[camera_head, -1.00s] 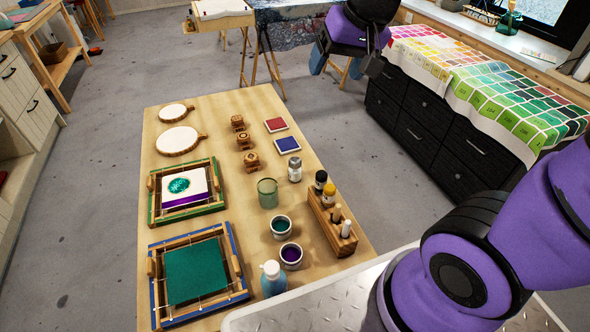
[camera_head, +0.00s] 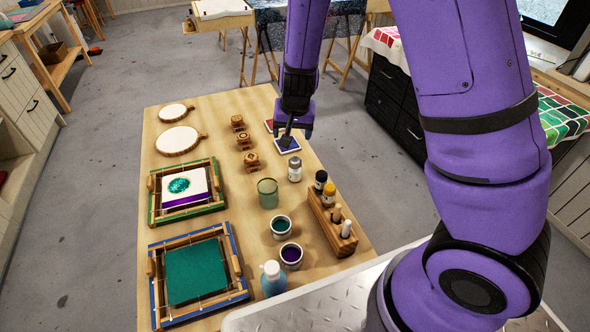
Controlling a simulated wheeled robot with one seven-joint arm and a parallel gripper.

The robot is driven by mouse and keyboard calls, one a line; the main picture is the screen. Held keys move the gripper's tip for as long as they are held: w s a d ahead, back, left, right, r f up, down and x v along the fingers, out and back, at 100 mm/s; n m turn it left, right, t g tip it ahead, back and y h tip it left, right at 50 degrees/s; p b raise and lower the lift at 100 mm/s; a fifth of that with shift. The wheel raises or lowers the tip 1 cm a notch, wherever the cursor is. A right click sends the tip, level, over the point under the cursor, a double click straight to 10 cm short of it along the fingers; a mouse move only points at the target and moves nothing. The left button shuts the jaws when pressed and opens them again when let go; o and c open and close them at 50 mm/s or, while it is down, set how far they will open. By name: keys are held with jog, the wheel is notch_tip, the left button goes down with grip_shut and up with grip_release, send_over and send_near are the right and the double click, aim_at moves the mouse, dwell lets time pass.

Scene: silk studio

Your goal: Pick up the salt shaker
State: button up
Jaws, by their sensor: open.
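The salt shaker (camera_head: 294,170), a small pale container with a grey top, stands upright on the wooden table (camera_head: 235,280), right of the green glass. My gripper (camera_head: 296,136) is above the table's far right part, beyond the shaker and apart from it. It points down and is open, with nothing seen between its fingers. It partly covers the blue and red pads.
A green glass (camera_head: 267,193) and paint pots (camera_head: 280,227) stand near the shaker. A wooden rack of bottles (camera_head: 331,222) is at the right edge. Stamps (camera_head: 243,141) lie to the left, with framed screens (camera_head: 187,191) beyond. A blue pump bottle (camera_head: 272,279) stands in front.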

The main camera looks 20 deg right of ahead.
jog(key=h, duration=0.1)
send_over(295, 159)
jog(key=s+a, duration=0.1)
notch_tip(295, 159, down, 5)
jog(key=shift+f, duration=0.2)
jog(key=x, duration=0.5)
jog(key=shift+s+x, duration=0.15)
jog(key=shift+x, duration=0.7)
jog(key=shift+s+x, duration=0.15)
jog(key=shift+x, duration=0.75)
jog(key=shift+s+x, duration=0.2)
jog(key=shift+x, duration=0.65)
jog(key=shift+d+f, duration=0.1)
jog(key=shift+d, duration=0.05)
jog(key=c, duration=1.1)
jog(key=shift+o, duration=0.2)
